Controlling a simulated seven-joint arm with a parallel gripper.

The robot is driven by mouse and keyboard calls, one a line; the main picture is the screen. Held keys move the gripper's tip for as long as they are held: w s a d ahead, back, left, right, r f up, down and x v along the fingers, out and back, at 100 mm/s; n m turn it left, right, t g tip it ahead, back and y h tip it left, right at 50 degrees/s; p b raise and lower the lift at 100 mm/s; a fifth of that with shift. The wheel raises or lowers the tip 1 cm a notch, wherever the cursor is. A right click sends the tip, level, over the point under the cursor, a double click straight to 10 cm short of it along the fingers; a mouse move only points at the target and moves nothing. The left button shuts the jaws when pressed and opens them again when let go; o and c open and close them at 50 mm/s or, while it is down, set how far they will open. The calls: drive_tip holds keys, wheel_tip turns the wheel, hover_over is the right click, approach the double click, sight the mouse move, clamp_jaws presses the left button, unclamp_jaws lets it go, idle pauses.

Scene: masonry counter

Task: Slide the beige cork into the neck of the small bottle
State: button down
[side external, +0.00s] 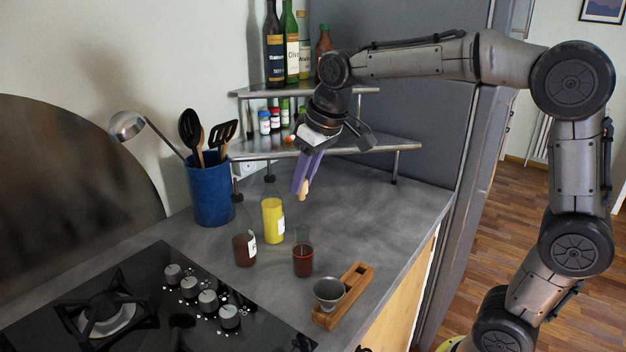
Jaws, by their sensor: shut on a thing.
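My gripper (303,187) has purple fingers and points down over the counter. It is shut on the beige cork (303,192), whose lower part sticks out below the fingertips. A small clear bottle (303,260) with dark red liquid stands upright on the counter, almost straight below the cork in the picture. Its clear neck shows no stopper. The cork is in the air, well apart from this bottle.
A yellow-filled bottle (273,220) and a dark brown bottle (244,250) stand left of the small bottle. A wooden holder (358,283) with a metal cup (328,290) lies in front. A blue utensil pot (208,192), corner shelf (340,149) and hob (150,310) surround the counter.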

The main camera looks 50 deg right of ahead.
drive_tip(key=shift+f, duration=0.1)
hover_over(298, 231)
drive_tip(key=d, duration=0.1)
drive_tip(key=shift+s+f, duration=0.25)
drive_tip(key=shift+f, duration=1.15)
drive_tip(key=shift+s+f, duration=0.2)
drive_tip(key=shift+f, duration=1.2)
drive_tip(key=shift+f, duration=1.4)
drive_tip(key=c, duration=0.6)
unclamp_jaws()
drive_tip(key=shift+r, duration=0.1)
drive_tip(key=v, duration=1.3)
drive_tip(key=shift+r, duration=0.35)
drive_tip(key=shift+s, duration=0.15)
